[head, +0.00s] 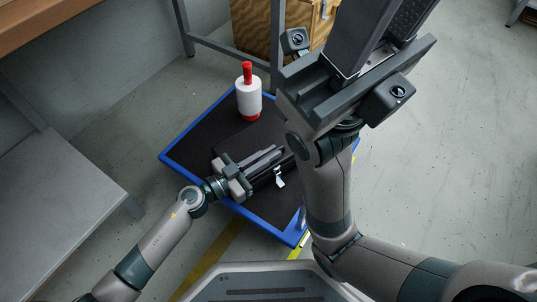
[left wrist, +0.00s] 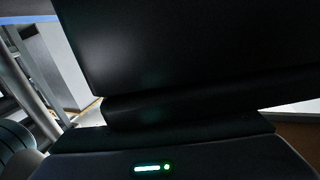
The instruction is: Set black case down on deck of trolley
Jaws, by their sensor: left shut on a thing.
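The black case (head: 263,183) is dark against the dark deck of the blue-edged trolley (head: 185,166) in the head view. A small white tag hangs at its side. My left gripper (head: 268,159) is shut on the case, over the middle of the deck. In the left wrist view the case (left wrist: 200,50) fills most of the upper picture as a smooth black face. Whether its underside touches the deck cannot be told. My right gripper (head: 385,32) is raised close to the head camera, cut by the top edge; its fingertips are out of view.
A wooden crate (head: 262,25) is behind a grey frame. A grey bench (head: 55,205) is at left. My right arm hides the trolley's right side. Floor at right is clear.

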